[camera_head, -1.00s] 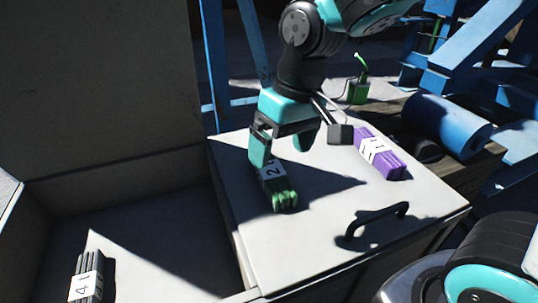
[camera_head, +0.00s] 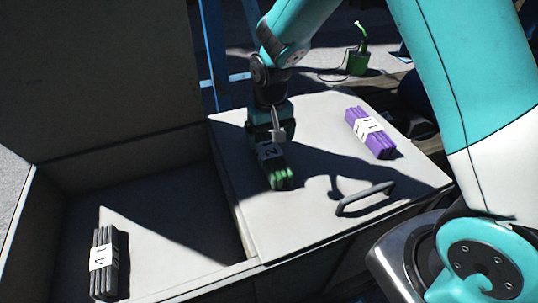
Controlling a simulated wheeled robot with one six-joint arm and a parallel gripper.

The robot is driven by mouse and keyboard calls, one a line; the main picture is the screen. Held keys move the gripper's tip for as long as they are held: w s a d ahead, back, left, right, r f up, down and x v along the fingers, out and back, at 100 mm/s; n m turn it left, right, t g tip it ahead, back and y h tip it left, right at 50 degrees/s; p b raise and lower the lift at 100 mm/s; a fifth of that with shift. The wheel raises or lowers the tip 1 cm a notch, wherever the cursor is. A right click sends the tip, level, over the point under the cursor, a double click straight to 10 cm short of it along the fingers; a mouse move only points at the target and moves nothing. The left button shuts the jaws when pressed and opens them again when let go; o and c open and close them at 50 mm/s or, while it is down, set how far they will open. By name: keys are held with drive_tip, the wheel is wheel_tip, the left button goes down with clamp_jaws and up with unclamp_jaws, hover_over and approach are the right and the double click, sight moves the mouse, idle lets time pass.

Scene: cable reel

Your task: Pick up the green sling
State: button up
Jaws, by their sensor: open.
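The green sling (camera_head: 279,177) is a folded green bundle with a white label marked 2. It lies on the pale lid (camera_head: 300,230) of the box. My gripper (camera_head: 265,143) is open and comes down over the far end of the sling. One finger shows at the sling's left side; the other is hard to make out behind the wrist parts. I cannot tell whether the fingers touch the sling.
A purple sling (camera_head: 372,133) lies on the lid to the right. A black handle (camera_head: 366,198) stands up near the lid's front edge. A grey sling (camera_head: 103,262) lies in the open compartment at left. A green canister (camera_head: 357,62) stands behind the lid.

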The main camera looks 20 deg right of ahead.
sight(269, 148)
drive_tip(key=f, duration=0.5)
drive_tip(key=shift+s+a+f, duration=0.2)
drive_tip(key=shift+a+f, duration=0.05)
drive_tip(key=shift+f, duration=0.15)
drive_tip(key=shift+r, duration=0.1)
drive_tip(key=c, duration=1.3)
